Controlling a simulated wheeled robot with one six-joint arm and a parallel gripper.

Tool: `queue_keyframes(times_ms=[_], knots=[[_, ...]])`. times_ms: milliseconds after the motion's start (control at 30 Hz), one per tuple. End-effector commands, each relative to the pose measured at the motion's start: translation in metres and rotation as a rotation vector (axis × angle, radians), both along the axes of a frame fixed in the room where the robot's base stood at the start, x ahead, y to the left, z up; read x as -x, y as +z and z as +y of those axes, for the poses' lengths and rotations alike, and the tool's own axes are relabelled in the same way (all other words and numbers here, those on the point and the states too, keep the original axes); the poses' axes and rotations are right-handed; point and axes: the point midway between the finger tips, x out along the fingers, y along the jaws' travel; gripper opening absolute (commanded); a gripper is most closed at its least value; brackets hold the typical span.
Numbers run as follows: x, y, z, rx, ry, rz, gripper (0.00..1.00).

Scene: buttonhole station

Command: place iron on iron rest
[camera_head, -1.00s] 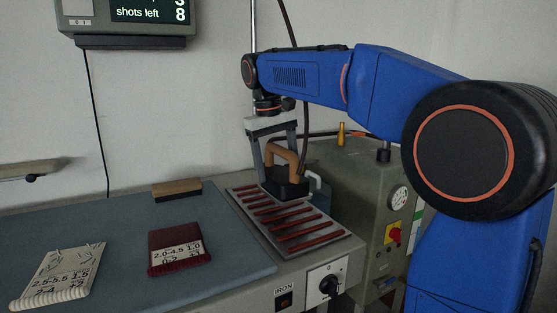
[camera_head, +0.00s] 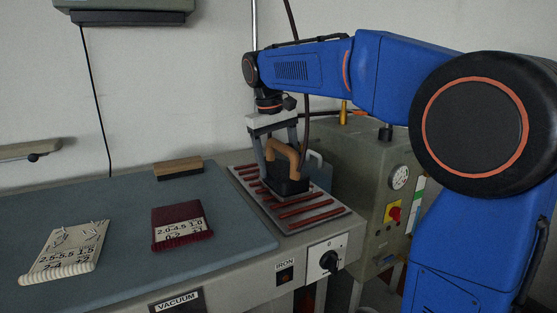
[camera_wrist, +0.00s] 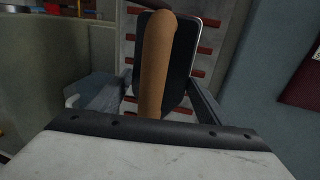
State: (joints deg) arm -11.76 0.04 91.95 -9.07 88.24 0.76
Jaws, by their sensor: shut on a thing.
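The iron has a dark body (camera_head: 291,187) and a tan looped handle (camera_head: 292,153). My gripper (camera_head: 280,158) is shut on the handle, one finger on each side. The iron rest (camera_head: 325,212) is a pale metal plate with several red-brown bars. The iron is upright over the rest's middle and far part, very low; I cannot tell if it touches the bars. In the wrist view the handle (camera_wrist: 158,62) runs between the fingers, with the dark iron body (camera_wrist: 182,72) behind it and bars of the rest (camera_wrist: 212,62) showing on both sides.
A blue-grey board (camera_head: 120,225) lies left of the rest. It holds a wooden-backed brush (camera_head: 178,167), a dark red pad (camera_head: 180,222) and a cream pad (camera_head: 65,250). A grey-green machine (camera_head: 370,165) with a gauge stands close on the right. A pole and hose rise behind the rest.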

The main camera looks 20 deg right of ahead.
Motion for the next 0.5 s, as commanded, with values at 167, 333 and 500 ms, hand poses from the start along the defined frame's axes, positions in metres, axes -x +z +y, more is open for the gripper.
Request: queue_keyframes(times_ms=[167,333,500], knots=[[0.0,-0.0016,0.0,0.0,0.0,0.0,0.87],[0.0,-0.0016,-0.0001,0.0,0.0,0.0,0.89],[0.0,-0.0002,0.0,0.0,0.0,0.0,0.89]])
